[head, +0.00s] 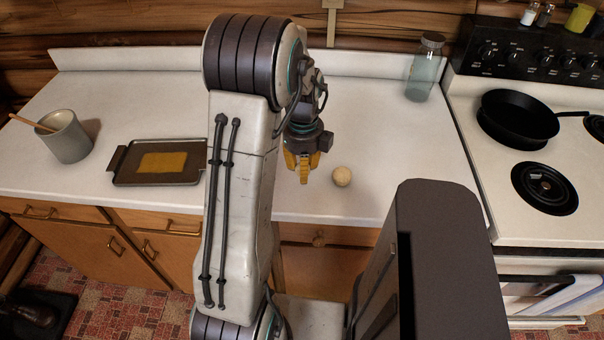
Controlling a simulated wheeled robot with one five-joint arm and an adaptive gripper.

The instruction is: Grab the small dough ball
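The small dough ball (342,176) is pale and round and sits on the white countertop (380,130), right of the arm. My gripper (303,176) has yellow fingers and points down just left of the ball, apart from it in the picture. The gap between the fingertips is not clear from this angle, and nothing is visibly held. The ball is in full view.
A dark tray (128,176) with a flat yellow sheet (164,162) lies at left, beside a grey crock (65,140). A glass jar (422,75) stands at back right. The stove at right holds a black pan (517,118). Counter around the ball is clear.

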